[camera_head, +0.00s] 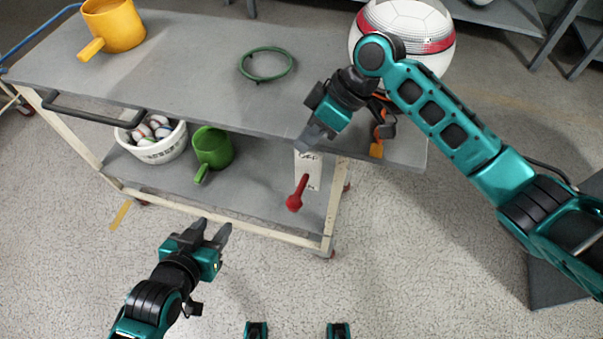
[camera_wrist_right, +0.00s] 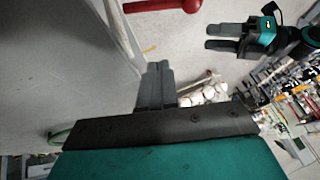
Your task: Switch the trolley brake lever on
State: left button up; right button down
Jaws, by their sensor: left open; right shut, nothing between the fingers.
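The red brake lever (camera_head: 298,193) is on a white label plate (camera_head: 308,168) at the right end of the grey trolley (camera_head: 200,52), below the top shelf. Its knob points down and slightly left; the plate's lettering is too small to read surely. My right gripper (camera_head: 305,140) is shut and empty, above the lever at the top shelf's front edge. In the right wrist view its fingers (camera_wrist_right: 157,85) are together, and the red lever (camera_wrist_right: 165,5) shows at the top edge, apart from them. My left gripper (camera_head: 217,233) is open and empty, in front of the trolley.
An orange pot (camera_head: 113,25), a green ring (camera_head: 266,65) and a large ball (camera_head: 405,30) are on the top shelf. A white bucket of balls (camera_head: 155,148) and a green pot (camera_head: 212,148) are on the lower shelf. The floor in front is clear.

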pick_arm(q)
jog(key=shift+w+d+b, duration=0.3)
jog(key=shift+w, duration=0.2)
pick_arm(e)
jog(key=d+r+n, duration=0.1)
jog(key=d+r+g+h, duration=0.1)
jog(key=r, duration=0.1)
jog(key=w+d+r+n+g+h, duration=0.1)
jog(key=r, duration=0.1)
jog(key=shift+n, duration=0.3)
pick_arm(q)
jog(key=shift+f, duration=0.1)
pick_arm(e)
jog(key=shift+a, duration=0.1)
jog(key=b, duration=0.2)
send_near(300, 191)
jog(key=a+f, duration=0.1)
jog(key=w+a, duration=0.1)
jog(key=shift+a+f, duration=0.35)
jog(key=shift+f, duration=0.05)
jog(key=s+f, duration=0.2)
jog(key=shift+s+a, duration=0.35)
jog(key=shift+s, duration=0.05)
jog(key=shift+s+f, duration=0.3)
jog(key=shift+s, duration=0.1)
pick_arm(q)
jog(key=shift+w+d+f, duration=0.25)
jog(key=shift+d+f, duration=0.05)
jog(key=shift+d, duration=0.1)
jog(key=shift+a, duration=0.1)
